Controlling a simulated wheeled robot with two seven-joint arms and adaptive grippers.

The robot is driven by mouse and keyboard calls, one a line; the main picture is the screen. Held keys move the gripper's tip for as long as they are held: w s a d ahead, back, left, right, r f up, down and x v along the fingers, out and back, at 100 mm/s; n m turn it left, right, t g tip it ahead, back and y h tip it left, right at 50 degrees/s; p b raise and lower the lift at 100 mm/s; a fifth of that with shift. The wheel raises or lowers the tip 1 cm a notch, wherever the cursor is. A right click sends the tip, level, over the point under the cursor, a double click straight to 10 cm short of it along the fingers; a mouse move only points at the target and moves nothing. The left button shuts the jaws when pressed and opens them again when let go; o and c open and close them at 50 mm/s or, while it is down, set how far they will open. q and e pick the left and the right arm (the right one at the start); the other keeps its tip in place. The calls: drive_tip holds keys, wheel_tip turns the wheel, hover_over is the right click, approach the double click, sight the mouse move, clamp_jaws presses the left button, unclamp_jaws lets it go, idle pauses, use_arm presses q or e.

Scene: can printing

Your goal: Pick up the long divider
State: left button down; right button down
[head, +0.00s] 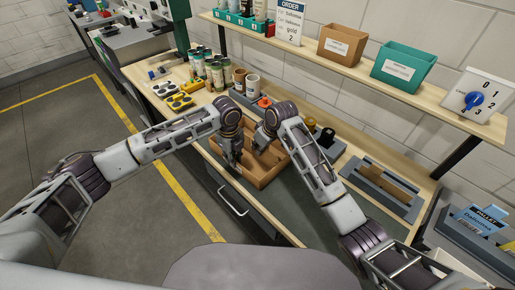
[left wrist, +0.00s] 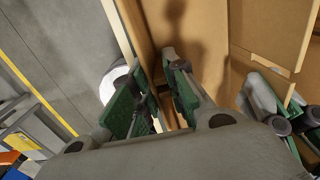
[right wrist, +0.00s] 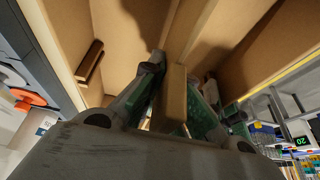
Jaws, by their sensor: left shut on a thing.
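An open brown cardboard box (head: 262,180) stands on the workbench. My left gripper (head: 232,160) is at the box's near left side, shut on its wall; the left wrist view shows green-padded fingers (left wrist: 153,98) on either side of a tan edge. A long brown panel, seemingly the long divider (head: 388,184), lies in a grey holder to the right.
Cans (head: 215,72) and yellow parts (head: 180,101) stand at the bench's left end. A shelf above carries brown (head: 342,45) and teal (head: 403,66) bins and a dial box (head: 477,99). The bench front has a drawer handle (head: 232,202).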

wheel_tip(320, 180, up, 9)
drive_tip(key=shift+r, duration=0.15)
idle(0.4)
use_arm(q)
drive_tip(key=c, duration=1.3)
unclamp_jaws()
drive_tip(key=shift+c, duration=0.2)
drive_tip(key=shift+r, duration=0.1)
wheel_tip(320, 180, up, 12)
